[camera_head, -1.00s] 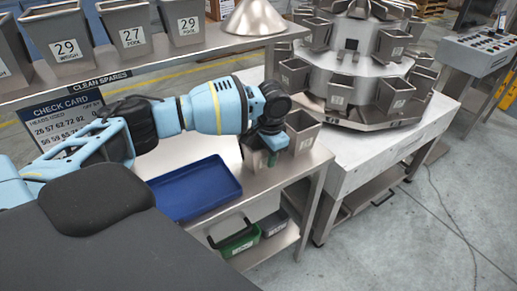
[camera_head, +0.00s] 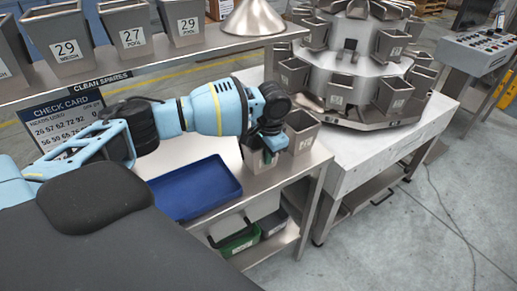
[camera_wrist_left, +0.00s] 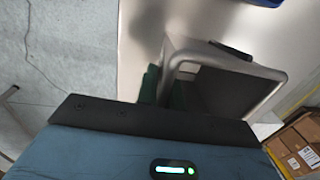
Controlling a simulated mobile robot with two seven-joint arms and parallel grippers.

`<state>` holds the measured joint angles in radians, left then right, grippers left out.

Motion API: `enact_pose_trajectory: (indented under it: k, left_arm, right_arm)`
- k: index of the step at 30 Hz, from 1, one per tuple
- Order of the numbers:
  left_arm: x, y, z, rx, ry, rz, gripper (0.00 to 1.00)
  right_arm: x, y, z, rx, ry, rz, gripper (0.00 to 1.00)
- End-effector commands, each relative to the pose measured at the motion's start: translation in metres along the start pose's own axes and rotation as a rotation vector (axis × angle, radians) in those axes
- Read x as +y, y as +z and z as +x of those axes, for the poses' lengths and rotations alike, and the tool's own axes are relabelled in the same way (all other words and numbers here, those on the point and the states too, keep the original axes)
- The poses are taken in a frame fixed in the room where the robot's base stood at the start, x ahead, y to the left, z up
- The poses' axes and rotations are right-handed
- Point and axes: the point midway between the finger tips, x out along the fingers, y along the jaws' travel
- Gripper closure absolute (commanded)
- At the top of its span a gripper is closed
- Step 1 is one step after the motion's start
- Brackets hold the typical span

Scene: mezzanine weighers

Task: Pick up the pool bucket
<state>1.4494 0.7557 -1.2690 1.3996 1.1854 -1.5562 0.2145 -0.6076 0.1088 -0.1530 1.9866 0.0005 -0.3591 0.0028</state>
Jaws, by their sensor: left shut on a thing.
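My left gripper (camera_head: 268,152) points down over the bench and is shut on the near wall of a small grey metal bucket (camera_head: 250,158). In the left wrist view the open bucket (camera_wrist_left: 272,98) stands beside the green finger pads (camera_wrist_left: 162,88), with its wall between them. It looks upright at bench level; a gap under it cannot be told. Its label is mostly hidden and unreadable. A second grey bucket (camera_head: 303,132) with a small label stands just behind it to the right. My right gripper is not in view.
A blue tray (camera_head: 195,188) lies on the bench left of the gripper. The shelf above holds buckets marked 29 (camera_head: 66,48), 27 (camera_head: 132,38) and 29 (camera_head: 187,27). The round weigher (camera_head: 352,65) stands right. A green bin (camera_head: 238,241) sits below.

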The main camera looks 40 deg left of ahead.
Motion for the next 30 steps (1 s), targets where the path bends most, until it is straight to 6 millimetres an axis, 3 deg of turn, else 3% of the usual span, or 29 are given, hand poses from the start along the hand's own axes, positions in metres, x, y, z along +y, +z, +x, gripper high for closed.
enact_pose_trajectory:
  k: [16,22,30]
  left_arm:
    - [-0.001,-0.001,-0.004,0.002,0.0,0.0,1.0]
    - [-0.004,-0.002,-0.044,0.007,0.001,0.0,1.0]
    - [0.034,0.038,-0.053,0.006,-0.001,0.004,1.0]
  right_arm:
    - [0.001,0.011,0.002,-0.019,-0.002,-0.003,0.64]
    - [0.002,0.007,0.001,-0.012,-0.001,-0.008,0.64]
    - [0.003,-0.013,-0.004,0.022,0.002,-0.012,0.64]
